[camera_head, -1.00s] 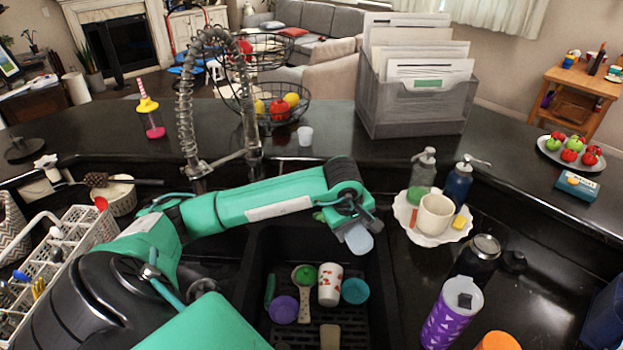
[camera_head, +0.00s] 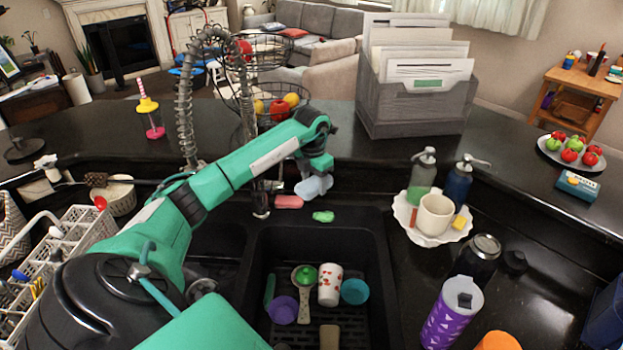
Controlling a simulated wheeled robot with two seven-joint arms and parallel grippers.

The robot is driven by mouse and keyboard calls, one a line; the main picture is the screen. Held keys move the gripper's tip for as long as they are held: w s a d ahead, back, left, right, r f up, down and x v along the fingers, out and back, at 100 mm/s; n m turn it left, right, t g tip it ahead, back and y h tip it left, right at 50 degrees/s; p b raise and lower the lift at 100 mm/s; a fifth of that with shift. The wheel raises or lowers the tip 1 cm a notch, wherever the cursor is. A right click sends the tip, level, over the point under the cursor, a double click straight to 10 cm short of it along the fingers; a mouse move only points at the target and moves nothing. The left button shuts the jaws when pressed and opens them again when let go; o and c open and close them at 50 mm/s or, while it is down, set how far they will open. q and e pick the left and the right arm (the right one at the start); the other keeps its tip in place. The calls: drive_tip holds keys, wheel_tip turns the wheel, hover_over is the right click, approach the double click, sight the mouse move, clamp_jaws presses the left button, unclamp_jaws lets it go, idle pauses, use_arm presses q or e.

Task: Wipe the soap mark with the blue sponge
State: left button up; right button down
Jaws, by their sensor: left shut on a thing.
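My left gripper (camera_head: 318,170) is shut on the blue sponge (camera_head: 312,188), a pale blue rounded pad. It holds the sponge over the counter strip behind the right sink basin. The arm and gripper partly hide the sponge's upper part. A bright green patch (camera_head: 323,216), which looks like the soap mark, lies on the sink's back rim. It is just below the sponge in the picture, with a visible gap between them. My right gripper is not in view.
A pink sponge (camera_head: 288,202) lies left of the blue one, near the faucet (camera_head: 260,200). A white scalloped tray (camera_head: 405,214) with bottles and a mug stands to the right. The basin (camera_head: 375,290) holds a patterned cup (camera_head: 330,285), bowls and utensils.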

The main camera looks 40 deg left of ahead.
use_arm(q)
drive_tip(key=shift+a+n, duration=0.45)
drive_tip(key=shift+n, duration=0.15)
drive_tip(key=shift+f, duration=0.1)
wheel_tip(320, 180, down, 3)
drive_tip(key=shift+f+b, duration=0.1)
drive_tip(key=shift+b, duration=1)
drive_tip(key=shift+f+b, duration=0.35)
drive_tip(key=shift+f, duration=0.4)
